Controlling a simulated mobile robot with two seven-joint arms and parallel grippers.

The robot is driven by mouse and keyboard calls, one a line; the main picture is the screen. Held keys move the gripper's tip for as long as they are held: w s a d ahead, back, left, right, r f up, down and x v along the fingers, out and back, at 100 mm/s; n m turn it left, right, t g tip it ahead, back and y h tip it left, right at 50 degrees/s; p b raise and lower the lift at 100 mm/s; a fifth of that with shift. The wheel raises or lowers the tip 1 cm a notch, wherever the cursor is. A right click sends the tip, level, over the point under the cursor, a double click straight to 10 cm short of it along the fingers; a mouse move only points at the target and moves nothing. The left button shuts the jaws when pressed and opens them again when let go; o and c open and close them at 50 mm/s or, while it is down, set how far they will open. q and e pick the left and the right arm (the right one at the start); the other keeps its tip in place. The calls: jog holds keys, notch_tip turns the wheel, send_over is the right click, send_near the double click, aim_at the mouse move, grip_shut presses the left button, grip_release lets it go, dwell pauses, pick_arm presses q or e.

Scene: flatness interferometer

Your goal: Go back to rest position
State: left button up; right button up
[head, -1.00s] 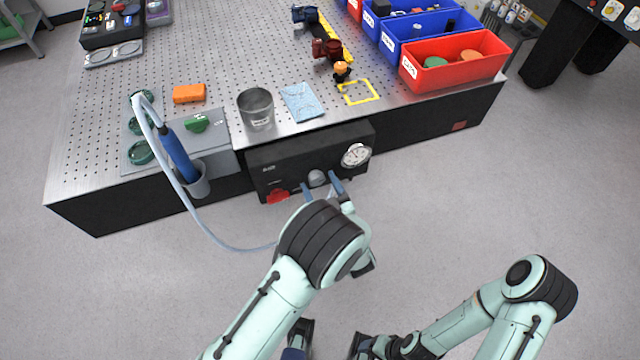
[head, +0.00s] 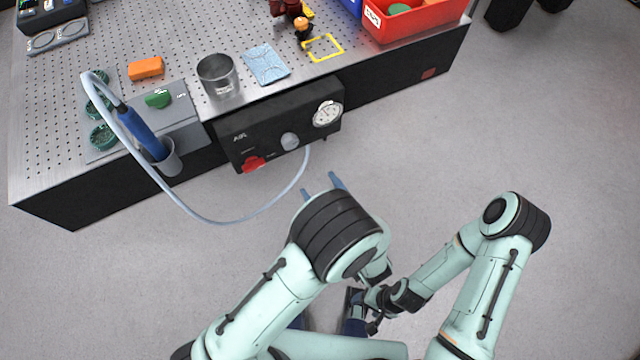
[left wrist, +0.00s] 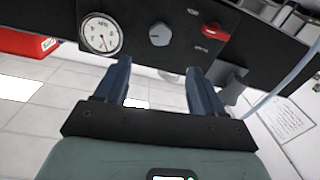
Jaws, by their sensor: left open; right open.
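My left gripper (head: 321,187) is open and empty, its two blue fingers pointing at the black air panel (head: 226,143) on the bench front. In the head view it is apart from the panel, over the floor. In the left wrist view its open fingers (left wrist: 157,68) have nothing between them; the gauge (left wrist: 101,34), grey knob (left wrist: 159,35) and red switch (left wrist: 209,36) show beyond. My right gripper (head: 372,312) is low in the head view, near my own body, with its forearm folded in. Its fingers are hard to make out, and no held thing shows.
The perforated bench (head: 190,45) carries a metal cup (head: 217,75), an orange block (head: 146,68), a blue cloth (head: 265,64) and a red bin (head: 425,22). A pale hose (head: 215,222) loops from a blue wand (head: 140,132) to the panel. Floor at right is clear.

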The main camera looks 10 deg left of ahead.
dwell(0.3)
pick_arm(q)
jog(key=a+f+m+g+h+p, duration=0.2)
jog(key=a+f+g+h, duration=0.15)
jog(key=f, duration=0.45)
jog(key=a+f+m+g+h+p, duration=0.1)
jog(key=a+f+g+h+p, duration=0.3)
jog(key=f, duration=0.5)
jog(key=s+a+f+m+g+h+p, duration=0.1)
jog(key=s+g+h, duration=0.6)
jog(key=s, duration=1.2)
jog(key=shift+s+f+m+g+p, duration=0.4)
jog(key=shift+f+m+p, duration=0.1)
jog(key=shift+f+p, duration=0.45)
jog(key=shift+a, duration=0.15)
